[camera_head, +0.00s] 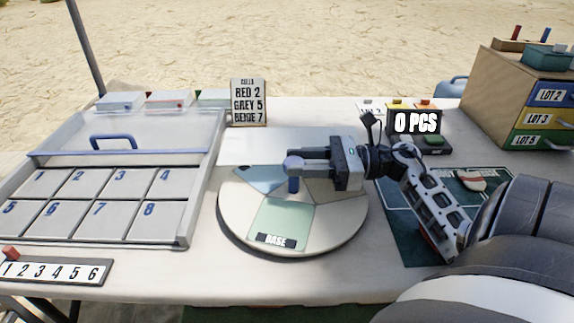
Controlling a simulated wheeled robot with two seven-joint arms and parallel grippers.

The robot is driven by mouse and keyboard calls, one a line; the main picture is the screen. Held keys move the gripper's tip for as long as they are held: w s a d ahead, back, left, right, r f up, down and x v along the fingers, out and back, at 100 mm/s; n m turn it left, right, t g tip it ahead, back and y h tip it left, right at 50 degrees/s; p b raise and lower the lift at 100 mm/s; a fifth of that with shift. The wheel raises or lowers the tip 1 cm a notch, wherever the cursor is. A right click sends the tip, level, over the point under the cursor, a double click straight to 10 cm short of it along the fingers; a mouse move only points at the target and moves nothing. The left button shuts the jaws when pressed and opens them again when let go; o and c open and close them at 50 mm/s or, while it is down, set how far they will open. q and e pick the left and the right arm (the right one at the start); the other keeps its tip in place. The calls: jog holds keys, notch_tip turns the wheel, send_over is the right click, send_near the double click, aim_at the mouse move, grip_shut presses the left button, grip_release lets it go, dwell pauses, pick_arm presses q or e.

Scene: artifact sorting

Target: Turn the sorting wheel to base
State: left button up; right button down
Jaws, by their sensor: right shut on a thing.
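The sorting wheel (337,215) is a round beige disc on the middle of the table, divided into coloured sectors. Its pale green sector, with a dark label reading BASE (276,240), faces the front of the table. A blue-grey sector shows at the back left. A blue knob or peg (294,184) stands up on the wheel. My right gripper (294,167) reaches in from the right over the wheel and is shut on the blue knob. The gripper and arm hide part of the wheel's back. My left gripper is not in view.
A tray with numbered compartments (183,240) and a clear lid stands left of the wheel. A 1-to-6 strip (55,271) lies front left. A sign (249,103), a 0 PCS counter (416,123), a green mat (405,222) and lot drawers (520,95) are around the back and right.

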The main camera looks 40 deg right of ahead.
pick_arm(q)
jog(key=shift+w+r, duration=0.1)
pick_arm(e)
jog(key=shift+f, duration=0.1)
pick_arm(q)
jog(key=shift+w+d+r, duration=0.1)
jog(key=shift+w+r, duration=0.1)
pick_arm(e)
jog(key=c, duration=0.9)
grip_release()
jog(key=shift+s+d, duration=0.1)
jog(key=shift+d, duration=0.05)
jog(key=shift+s+d, duration=0.2)
jog(key=b+v, duration=0.1)
jog(key=v, duration=1.2)
jog(key=shift+s+d+b, duration=0.25)
jog(key=shift+d+b, duration=0.05)
jog(key=shift+b, duration=0.05)
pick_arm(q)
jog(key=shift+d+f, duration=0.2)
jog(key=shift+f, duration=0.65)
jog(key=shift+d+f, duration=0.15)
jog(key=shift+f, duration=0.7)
pick_arm(e)
jog(key=shift+s+d, duration=0.5)
jog(key=shift+d, duration=0.05)
